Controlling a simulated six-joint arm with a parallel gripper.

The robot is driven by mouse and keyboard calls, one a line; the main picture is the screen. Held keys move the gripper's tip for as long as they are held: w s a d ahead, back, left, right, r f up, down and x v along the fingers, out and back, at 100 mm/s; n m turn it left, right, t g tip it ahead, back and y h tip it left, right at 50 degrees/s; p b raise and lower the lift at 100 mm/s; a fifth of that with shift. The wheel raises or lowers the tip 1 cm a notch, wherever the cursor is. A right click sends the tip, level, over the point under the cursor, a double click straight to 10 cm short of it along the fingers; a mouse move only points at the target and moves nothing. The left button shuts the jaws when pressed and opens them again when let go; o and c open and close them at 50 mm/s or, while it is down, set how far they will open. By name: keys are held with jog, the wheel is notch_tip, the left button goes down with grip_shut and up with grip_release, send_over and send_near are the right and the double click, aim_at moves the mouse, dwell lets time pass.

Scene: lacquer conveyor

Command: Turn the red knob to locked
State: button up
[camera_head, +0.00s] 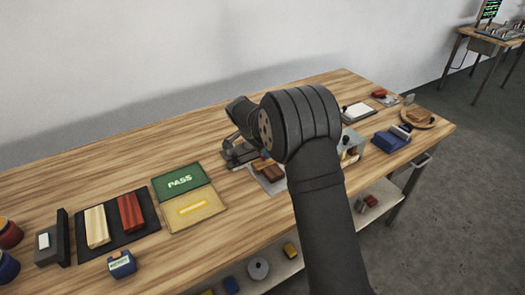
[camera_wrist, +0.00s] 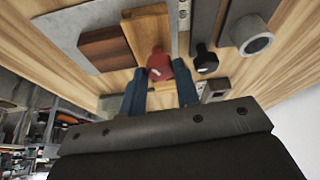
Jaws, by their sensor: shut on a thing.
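The red knob (camera_wrist: 159,64) shows in the wrist view, with a small white mark on its face. My gripper (camera_wrist: 160,80) has its two blue fingers on either side of the knob and is shut on it. I cannot tell from the mark whether the knob points to locked. A black knob (camera_wrist: 206,58) sits just to the right, apart from the fingers. In the head view the red knob is not clear, as my arm covers much of that part of the bench.
A grey cylinder (camera_wrist: 252,38) stands right of the black knob. A brown block (camera_wrist: 104,48) on a grey plate lies left of the red knob. The wooden bench (camera_head: 90,180) also carries a green PASS panel (camera_head: 181,181) and a blue box (camera_head: 392,139).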

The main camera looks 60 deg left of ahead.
jog(key=m, duration=0.1)
jog(key=m+h, duration=0.1)
jog(key=m, duration=0.1)
jog(key=m+h, duration=0.1)
jog(key=m, duration=0.1)
jog(key=shift+a, duration=0.25)
jog(key=shift+m, duration=0.4)
jog(key=o, duration=1)
jog(key=v, duration=1.7)
jog(key=shift+a+r, duration=0.15)
jog(key=shift+r, duration=0.15)
jog(key=shift+w+f, duration=0.1)
jog(key=x, duration=1.7)
jog(key=shift+f, duration=0.2)
